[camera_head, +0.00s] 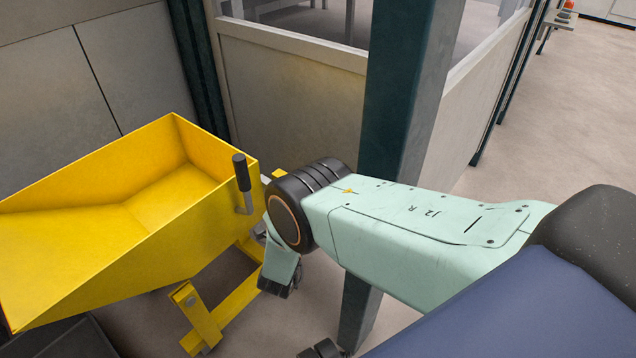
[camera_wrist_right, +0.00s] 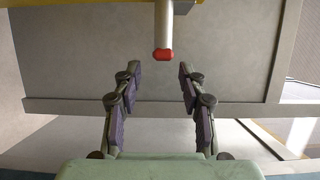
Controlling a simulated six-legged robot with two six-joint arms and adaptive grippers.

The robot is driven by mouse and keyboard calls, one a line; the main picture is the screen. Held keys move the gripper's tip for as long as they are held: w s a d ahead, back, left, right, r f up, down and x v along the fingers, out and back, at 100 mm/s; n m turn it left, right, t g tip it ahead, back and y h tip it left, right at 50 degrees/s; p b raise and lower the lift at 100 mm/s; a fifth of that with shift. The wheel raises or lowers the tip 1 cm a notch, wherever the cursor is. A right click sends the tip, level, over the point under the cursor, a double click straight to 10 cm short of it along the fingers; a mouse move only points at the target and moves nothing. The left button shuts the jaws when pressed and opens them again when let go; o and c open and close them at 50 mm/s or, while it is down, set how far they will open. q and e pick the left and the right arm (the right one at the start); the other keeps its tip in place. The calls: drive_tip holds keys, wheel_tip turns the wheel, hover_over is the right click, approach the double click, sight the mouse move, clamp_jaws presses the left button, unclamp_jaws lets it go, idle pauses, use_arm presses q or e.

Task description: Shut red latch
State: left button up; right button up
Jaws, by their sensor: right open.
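The red latch shows in the right wrist view as a red tip (camera_wrist_right: 163,54) on the end of a pale rod (camera_wrist_right: 163,22) hanging from the top. My right gripper (camera_wrist_right: 159,72) is open and empty. Its two fingers stand left and right of the red tip's line, with the tip just beyond the fingertips and apart from them. In the head view my right arm reaches in from the right to beside the yellow hopper (camera_head: 170,258); I cannot make out its fingers or any red latch there. My left gripper is not in view.
A lever with a black grip (camera_head: 241,172) stands upright at the hopper's right corner. A yellow support frame (camera_head: 235,303) is below it. A dark green post (camera_head: 400,90) rises right behind my arm, next to a grey panel wall (camera_head: 290,90). Open floor (camera_head: 545,130) lies at right.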

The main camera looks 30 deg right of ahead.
drive_tip(key=b+x, duration=0.3)
drive_tip(key=x, duration=0.3)
drive_tip(key=shift+w+d, duration=0.1)
drive_tip(key=shift+w+d+r, duration=0.1)
drive_tip(key=shift+w+d, duration=0.3)
drive_tip(key=shift+c, duration=0.8)
clamp_jaws()
